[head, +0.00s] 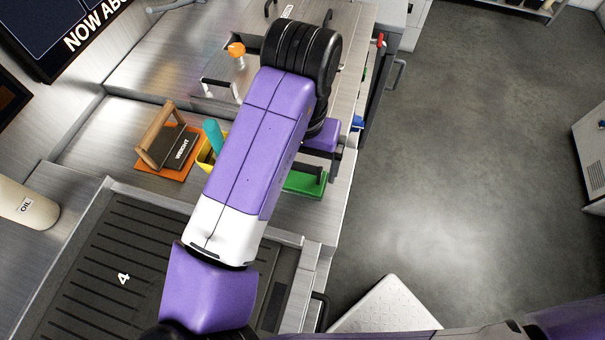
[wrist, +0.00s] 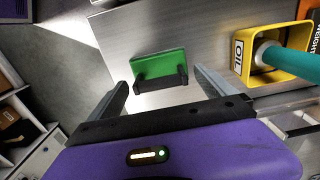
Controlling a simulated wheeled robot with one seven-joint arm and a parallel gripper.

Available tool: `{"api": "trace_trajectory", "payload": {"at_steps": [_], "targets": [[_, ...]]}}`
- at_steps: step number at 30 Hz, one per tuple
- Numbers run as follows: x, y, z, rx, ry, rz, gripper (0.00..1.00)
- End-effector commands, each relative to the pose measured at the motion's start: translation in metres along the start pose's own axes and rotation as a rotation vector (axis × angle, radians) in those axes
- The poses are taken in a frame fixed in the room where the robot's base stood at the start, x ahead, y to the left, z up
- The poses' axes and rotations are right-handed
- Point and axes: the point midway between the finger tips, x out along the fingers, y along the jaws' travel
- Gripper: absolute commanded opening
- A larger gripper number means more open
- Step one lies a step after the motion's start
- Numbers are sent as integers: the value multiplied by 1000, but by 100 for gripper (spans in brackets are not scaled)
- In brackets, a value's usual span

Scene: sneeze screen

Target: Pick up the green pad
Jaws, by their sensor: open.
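The green pad (wrist: 160,66) lies flat on the metal counter in the wrist view, with a black bar-shaped handle (wrist: 161,78) along its near side. In the head view the green pad (head: 306,184) shows near the counter's right edge, partly hidden by my arm. My gripper (wrist: 163,86) is open, its two fingers apart to the left and right of the pad's handle in the picture. Nothing is between the fingers that I can see being held. I cannot tell the exact height of the fingers over the pad.
A yellow holder (wrist: 243,72) marked OIL with a teal-handled tool (wrist: 285,57) stands right of the pad. A weight press (head: 172,145) sits on an orange pad (head: 160,176). A ridged grill (head: 85,245) lies nearer. Floor (head: 430,190) is open beyond the counter edge.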

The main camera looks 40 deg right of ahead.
Motion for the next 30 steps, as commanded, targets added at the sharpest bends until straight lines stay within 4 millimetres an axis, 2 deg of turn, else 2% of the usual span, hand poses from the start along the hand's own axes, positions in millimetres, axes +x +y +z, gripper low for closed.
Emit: {"api": "trace_trajectory", "payload": {"at_steps": [5,13,23,24,30], "targets": [[18,0,0,0,0,-1,95],[20,0,0,1,1,-1,93],[20,0,0,1,1,-1,28],[20,0,0,1,1,-1,25],[19,0,0,1,1,-1,25]]}}
